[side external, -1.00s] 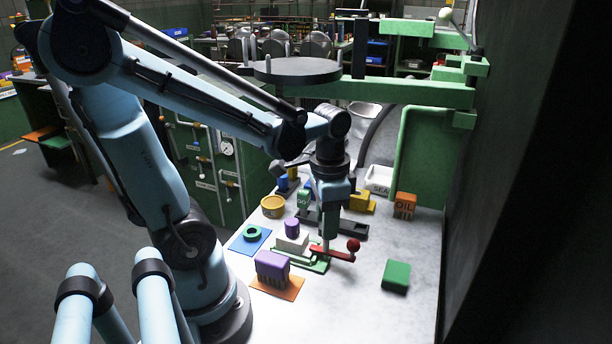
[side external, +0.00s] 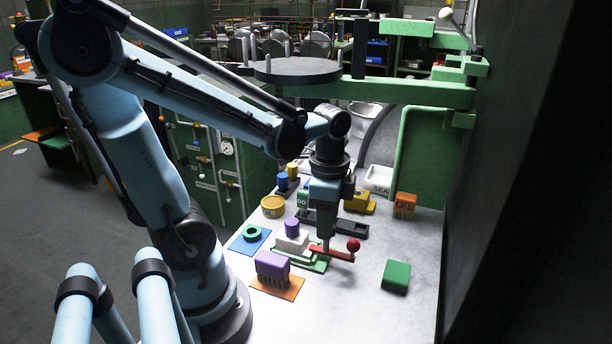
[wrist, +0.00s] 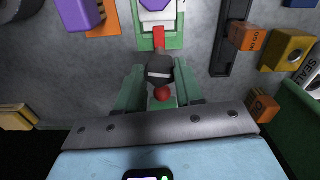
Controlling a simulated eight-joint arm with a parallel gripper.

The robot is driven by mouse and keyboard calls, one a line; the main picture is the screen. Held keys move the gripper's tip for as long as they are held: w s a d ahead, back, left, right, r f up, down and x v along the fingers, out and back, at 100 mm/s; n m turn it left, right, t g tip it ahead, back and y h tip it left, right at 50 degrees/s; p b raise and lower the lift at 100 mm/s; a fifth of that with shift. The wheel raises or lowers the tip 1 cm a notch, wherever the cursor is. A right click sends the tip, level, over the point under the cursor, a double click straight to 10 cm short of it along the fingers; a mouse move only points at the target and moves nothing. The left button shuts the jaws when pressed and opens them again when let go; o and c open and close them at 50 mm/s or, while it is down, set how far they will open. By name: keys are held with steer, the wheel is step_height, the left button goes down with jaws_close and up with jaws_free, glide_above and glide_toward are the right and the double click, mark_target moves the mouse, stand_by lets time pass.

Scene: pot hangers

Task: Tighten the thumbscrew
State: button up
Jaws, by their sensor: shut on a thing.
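The work fixture is a green base (side external: 315,266) on the table, with a white block (side external: 291,243) and a purple cylinder (side external: 292,227) on it. A red bar (side external: 326,251) with a red ball (side external: 353,244) lies at its right side. My gripper (side external: 326,243) points straight down at this bar. In the wrist view, my gripper's two green fingers (wrist: 160,88) are on either side of a dark grey piece (wrist: 159,68), apparently the thumbscrew, and are shut on it. The red ball (wrist: 162,94) shows between the fingers. The finger contact and thread are hidden.
A purple block (side external: 271,266) on an orange mat (side external: 290,289) stands to the left. A green block (side external: 396,276) lies to the right. Bare table lies between fixture and green block.

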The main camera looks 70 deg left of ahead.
steer(key=o, duration=1)
steer(key=shift+o, duration=0.2)
step_height(320, 180, up, 12)
stand_by(0.4)
steer(key=w+d+f+n+t, duration=0.4)
steer(key=d+f+n+t, duration=0.1)
steer(key=f+n+t, duration=0.1)
steer(key=shift+d+f+n+t, duration=0.2)
steer(key=shift+n+t, duration=0.4)
steer(key=shift+n, duration=0.2)
